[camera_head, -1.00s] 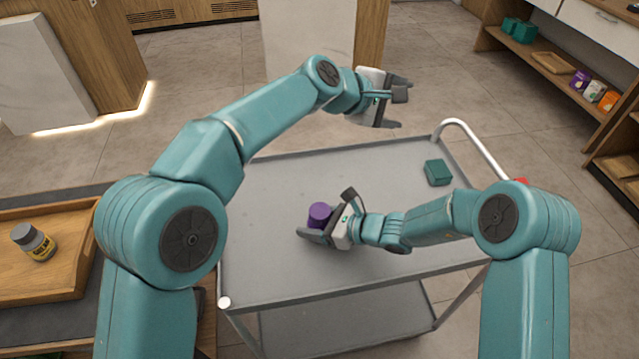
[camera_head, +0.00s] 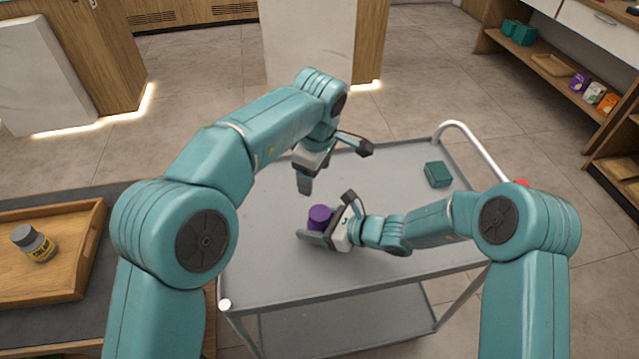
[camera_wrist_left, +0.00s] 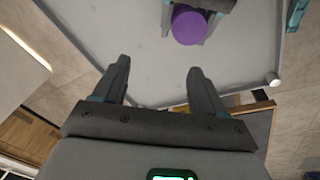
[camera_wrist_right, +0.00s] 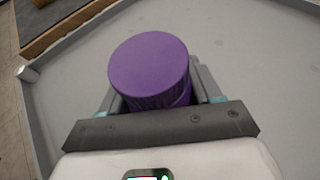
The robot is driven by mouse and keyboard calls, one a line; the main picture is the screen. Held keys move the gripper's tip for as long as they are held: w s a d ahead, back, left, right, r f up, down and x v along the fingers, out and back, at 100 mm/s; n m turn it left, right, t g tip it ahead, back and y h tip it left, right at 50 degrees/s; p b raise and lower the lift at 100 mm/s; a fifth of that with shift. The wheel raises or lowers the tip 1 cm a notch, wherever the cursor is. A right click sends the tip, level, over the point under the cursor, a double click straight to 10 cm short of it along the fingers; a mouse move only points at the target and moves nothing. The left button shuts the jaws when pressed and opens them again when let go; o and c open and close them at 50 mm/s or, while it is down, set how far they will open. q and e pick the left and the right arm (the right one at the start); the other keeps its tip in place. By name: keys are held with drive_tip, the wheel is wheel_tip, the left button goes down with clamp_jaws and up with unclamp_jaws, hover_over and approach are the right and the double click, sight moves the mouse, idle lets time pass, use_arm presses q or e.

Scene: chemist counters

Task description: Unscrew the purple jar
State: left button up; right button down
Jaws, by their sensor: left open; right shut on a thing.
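The purple jar (camera_head: 320,214) stands at the middle of the grey cart top, its round purple lid facing up. My right gripper (camera_head: 322,232) is shut on it from the right side. In the right wrist view the jar's lid (camera_wrist_right: 148,68) fills the space between the fingers, and its lower part is hidden. My left gripper (camera_head: 304,184) is above and behind the jar, pointing down, apart from it. In the left wrist view the left fingers (camera_wrist_left: 158,85) are spread and empty, with the jar (camera_wrist_left: 188,26) beyond them near the top edge.
The grey cart (camera_head: 265,270) has a raised rim. A green box (camera_head: 438,174) lies at its back right. At left, a wooden tray (camera_head: 70,275) holds a grey-capped bottle (camera_head: 34,243). Shelves (camera_head: 560,85) stand at the far right. Much of the cart top is clear.

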sight(320, 213)
use_arm(q)
drive_tip(key=s, duration=0.1)
drive_tip(key=s+g, duration=0.1)
drive_tip(key=s+d+m, duration=0.1)
drive_tip(key=shift+f+g+h, duration=0.25)
drive_tip(key=shift+g+h, duration=0.05)
drive_tip(key=shift+g, duration=0.1)
drive_tip(key=shift+s+f, duration=0.2)
drive_tip(key=shift+f, duration=0.15)
wheel_tip(320, 213, down, 7)
drive_tip(key=shift+f, duration=0.15)
drive_tip(key=c, duration=1.1)
drive_tip(key=n, duration=0.3)
drive_tip(key=o, duration=1.2)
drive_tip(key=shift+c, duration=0.2)
